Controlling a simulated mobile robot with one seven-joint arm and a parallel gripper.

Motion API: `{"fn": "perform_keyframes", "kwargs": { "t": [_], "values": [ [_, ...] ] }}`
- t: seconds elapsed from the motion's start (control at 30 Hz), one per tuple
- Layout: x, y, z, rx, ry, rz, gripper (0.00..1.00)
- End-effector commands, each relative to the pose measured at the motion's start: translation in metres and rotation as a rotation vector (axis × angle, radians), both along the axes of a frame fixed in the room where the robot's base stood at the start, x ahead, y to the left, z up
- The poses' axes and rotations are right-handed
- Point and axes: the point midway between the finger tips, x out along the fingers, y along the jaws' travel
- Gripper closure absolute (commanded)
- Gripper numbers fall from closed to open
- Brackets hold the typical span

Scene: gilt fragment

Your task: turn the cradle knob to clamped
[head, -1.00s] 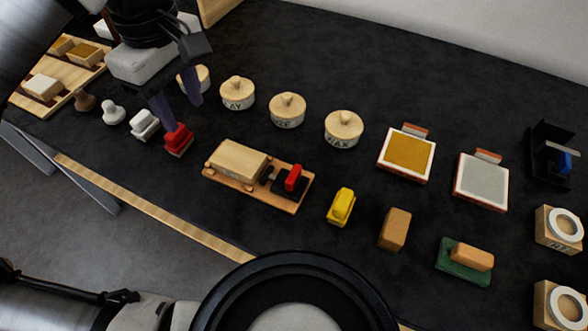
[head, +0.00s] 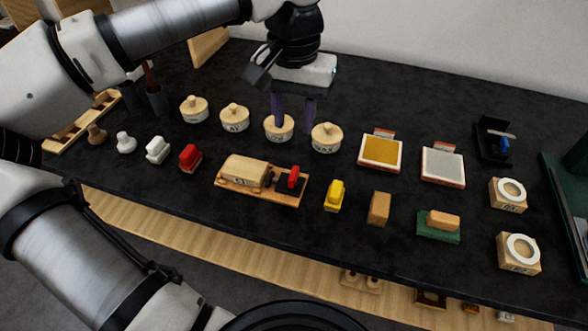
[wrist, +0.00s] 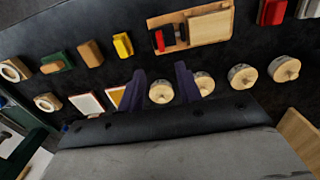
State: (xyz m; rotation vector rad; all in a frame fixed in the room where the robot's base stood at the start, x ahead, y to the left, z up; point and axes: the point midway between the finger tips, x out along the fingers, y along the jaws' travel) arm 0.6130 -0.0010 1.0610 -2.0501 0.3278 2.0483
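The cradle is a wooden board (head: 262,193) holding a pale wooden block (head: 244,169), with a red knob (head: 292,177) on a black base at its right end. In the wrist view the red knob (wrist: 159,41) is near the top, beside the block (wrist: 209,28). My gripper (head: 294,127) hangs with its fingers down, behind the cradle and over the row of round lidded pots. Its two purple fingers are apart with nothing clearly held; the wrist view shows the gap (wrist: 161,74) too, with a pot lid beyond it.
Round wooden pots (head: 326,137) stand behind the cradle. A red-handled stamp (head: 190,157) is to its left and a yellow one (head: 335,195) to its right. Framed gold (head: 381,152) and grey (head: 443,165) pads lie farther right. Dark table shows between them.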

Motion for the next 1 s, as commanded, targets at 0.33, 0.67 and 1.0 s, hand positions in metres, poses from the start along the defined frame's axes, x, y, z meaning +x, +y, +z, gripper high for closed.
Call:
{"fn": "perform_keyframes", "kwargs": {
  "t": [0.33,0.67,1.0],
  "values": [
    [-0.001,0.001,-0.068,0.001,0.004,0.001,0.65],
    [-0.001,0.0,-0.12,0.001,0.002,0.001,0.65],
    [-0.001,0.001,-0.13,0.0,0.0,0.003,0.65]
  ]
}}
